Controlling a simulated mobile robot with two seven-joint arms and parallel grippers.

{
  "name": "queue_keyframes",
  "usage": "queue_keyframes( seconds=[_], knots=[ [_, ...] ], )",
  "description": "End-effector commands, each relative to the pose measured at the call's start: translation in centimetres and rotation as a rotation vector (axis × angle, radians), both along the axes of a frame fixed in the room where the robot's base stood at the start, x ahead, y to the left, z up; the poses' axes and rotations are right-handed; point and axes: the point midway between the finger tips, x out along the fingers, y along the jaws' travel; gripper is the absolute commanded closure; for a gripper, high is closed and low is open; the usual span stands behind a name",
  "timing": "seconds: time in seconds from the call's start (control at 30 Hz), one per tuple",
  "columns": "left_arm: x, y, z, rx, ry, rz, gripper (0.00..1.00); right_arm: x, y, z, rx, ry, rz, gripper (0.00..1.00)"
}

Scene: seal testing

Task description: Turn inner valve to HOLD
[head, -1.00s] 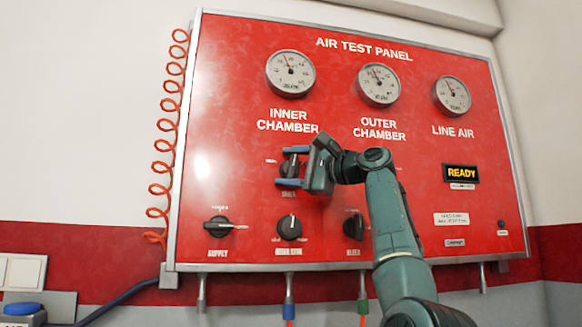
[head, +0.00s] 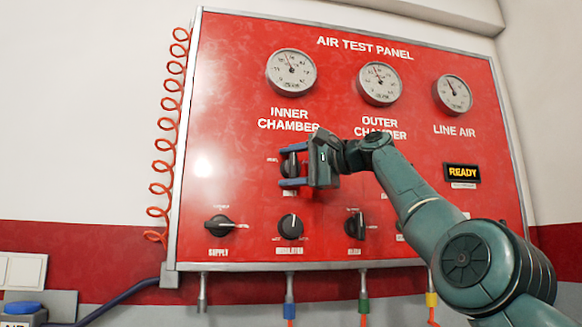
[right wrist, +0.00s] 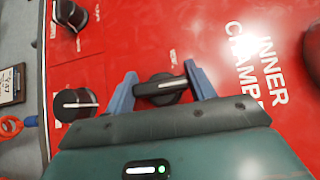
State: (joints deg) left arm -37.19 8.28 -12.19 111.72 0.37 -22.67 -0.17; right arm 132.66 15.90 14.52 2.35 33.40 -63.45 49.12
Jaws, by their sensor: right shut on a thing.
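The inner valve is a black knob (head: 290,166) on the red air test panel (head: 240,130), below the INNER CHAMBER label and gauge (head: 291,73). My right gripper (head: 292,168) has its blue fingers on either side of this knob and is shut on it. In the right wrist view the knob (right wrist: 160,89) sits between the two blue fingers, its pale pointer line running across toward the right finger. Its position labels are mostly hidden by the gripper. My left gripper is not in view.
The display (head: 462,172) reads READY. An orange coiled hose (head: 163,150) hangs along the panel's left edge.

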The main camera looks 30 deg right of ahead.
Motion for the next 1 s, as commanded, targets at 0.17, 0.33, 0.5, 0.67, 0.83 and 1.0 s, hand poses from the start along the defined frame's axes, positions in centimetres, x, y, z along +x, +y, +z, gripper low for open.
queue_keyframes(
  seconds=[0.17,0.33,0.5,0.67,0.83,1.0],
  knots=[
    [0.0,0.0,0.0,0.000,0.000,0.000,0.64,-0.1,0.0,0.0,-0.003,-0.003,0.000,0.68],
    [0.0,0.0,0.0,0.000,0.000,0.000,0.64,0.0,0.0,0.0,-0.004,-0.001,0.002,0.43],
    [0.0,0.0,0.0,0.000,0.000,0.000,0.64,0.0,0.1,-0.1,-0.004,0.001,0.002,0.29],
    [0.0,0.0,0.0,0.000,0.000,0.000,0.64,0.0,0.1,-0.1,-0.004,0.002,0.003,0.24],
    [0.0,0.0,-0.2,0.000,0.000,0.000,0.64,-0.1,0.0,-0.2,-0.003,0.002,0.002,0.24],
    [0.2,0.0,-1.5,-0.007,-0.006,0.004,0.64,-1.7,-1.0,-0.5,-0.003,-0.002,0.001,0.24]
  ],
)
